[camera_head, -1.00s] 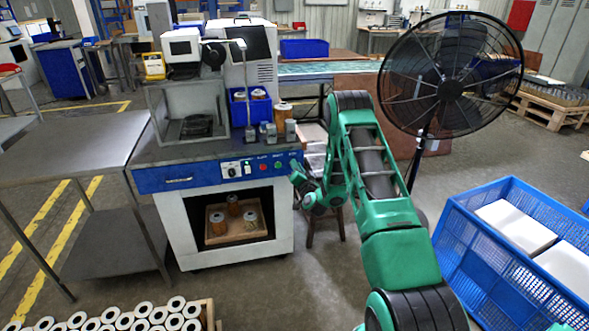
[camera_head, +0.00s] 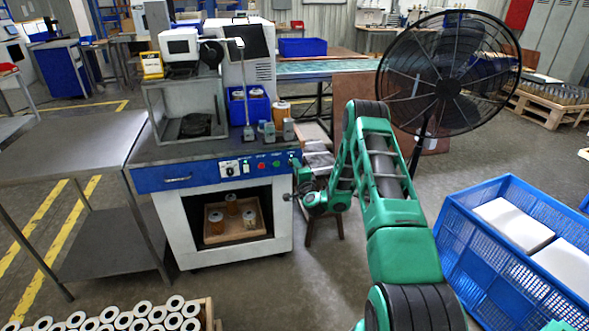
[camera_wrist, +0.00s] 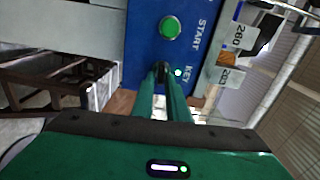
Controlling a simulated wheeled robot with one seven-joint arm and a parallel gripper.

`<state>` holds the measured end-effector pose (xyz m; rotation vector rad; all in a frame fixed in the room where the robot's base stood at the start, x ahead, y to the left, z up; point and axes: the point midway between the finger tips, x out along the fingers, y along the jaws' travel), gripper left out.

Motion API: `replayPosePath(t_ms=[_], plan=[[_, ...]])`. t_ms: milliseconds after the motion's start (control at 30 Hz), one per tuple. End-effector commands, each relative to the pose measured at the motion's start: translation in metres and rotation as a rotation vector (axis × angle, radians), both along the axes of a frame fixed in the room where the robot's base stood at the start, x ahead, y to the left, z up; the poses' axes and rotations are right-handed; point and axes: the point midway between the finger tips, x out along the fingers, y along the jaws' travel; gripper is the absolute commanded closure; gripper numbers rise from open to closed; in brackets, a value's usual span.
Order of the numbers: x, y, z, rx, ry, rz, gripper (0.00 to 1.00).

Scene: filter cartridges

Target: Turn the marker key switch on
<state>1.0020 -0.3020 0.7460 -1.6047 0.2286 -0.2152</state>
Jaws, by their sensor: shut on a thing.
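The marker's blue control panel (camera_head: 205,175) runs along the front of the bench machine. My gripper (camera_wrist: 161,75) is at its right end, beside the KEY label (camera_wrist: 188,76) in the wrist view. Its two green fingers are closed on a small dark key switch (camera_wrist: 161,67), mostly hidden between the fingertips. I cannot tell which way the key is turned. A small pale light (camera_wrist: 178,72) glows beside it. The green START button (camera_wrist: 170,27) is farther along the panel. In the head view my gripper (camera_head: 296,166) is small and partly hides the panel's end.
A blue bin (camera_head: 249,108) with cartridges stands on the bench. A wooden tray (camera_head: 222,237) with cartridges sits in the opening below. A black fan (camera_head: 449,75) stands behind my arm, and a blue crate (camera_head: 500,270) is at the lower right.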

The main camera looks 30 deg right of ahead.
Motion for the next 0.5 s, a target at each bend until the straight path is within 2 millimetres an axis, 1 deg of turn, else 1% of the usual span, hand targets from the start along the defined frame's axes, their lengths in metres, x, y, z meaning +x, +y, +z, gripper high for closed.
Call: replayPosePath(t_ms=[200, 500], plan=[[0.0011, -0.0007, 0.0006, 0.048, -0.017, -0.001, 1.00], [0.0010, -0.0011, 0.0007, 0.057, -0.021, -0.001, 1.00]])
